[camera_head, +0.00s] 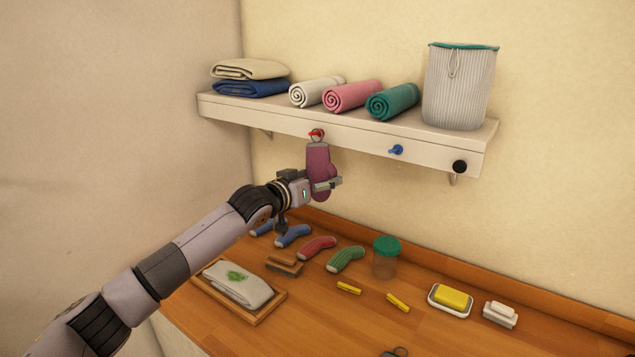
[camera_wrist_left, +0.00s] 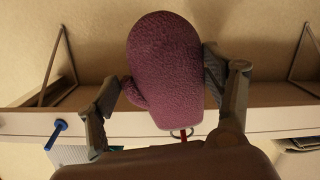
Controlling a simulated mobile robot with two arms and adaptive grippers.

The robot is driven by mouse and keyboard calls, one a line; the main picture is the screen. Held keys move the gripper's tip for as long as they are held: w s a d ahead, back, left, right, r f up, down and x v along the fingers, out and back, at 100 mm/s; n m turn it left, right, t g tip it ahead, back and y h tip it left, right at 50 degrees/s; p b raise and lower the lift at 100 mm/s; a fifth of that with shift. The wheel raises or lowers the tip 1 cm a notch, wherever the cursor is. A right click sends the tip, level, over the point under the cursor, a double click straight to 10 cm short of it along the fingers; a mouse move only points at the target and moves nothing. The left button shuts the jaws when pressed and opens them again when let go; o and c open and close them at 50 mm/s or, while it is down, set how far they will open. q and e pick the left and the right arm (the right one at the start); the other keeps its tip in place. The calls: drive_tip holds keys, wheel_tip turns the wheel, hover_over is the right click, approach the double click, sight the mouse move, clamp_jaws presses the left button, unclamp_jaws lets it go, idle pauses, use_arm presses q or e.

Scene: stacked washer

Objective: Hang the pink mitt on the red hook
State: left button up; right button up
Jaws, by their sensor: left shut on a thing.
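The pink mitt (camera_head: 319,167), purplish-pink in this light, hangs upright with its cuff up below the shelf's front edge. My left gripper (camera_head: 325,185) is shut on it, with the fingers across its body. The red hook (camera_head: 317,133) is on the shelf front, directly above the cuff. In the left wrist view the mitt (camera_wrist_left: 165,70) fills the middle between the fingers of my left gripper (camera_wrist_left: 165,85). There its small loop meets the red hook (camera_wrist_left: 184,136); I cannot tell whether the loop is around the hook or just in front. My right gripper is not in view.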

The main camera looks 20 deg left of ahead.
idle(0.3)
use_arm(q)
drive_tip(key=o, duration=1.2)
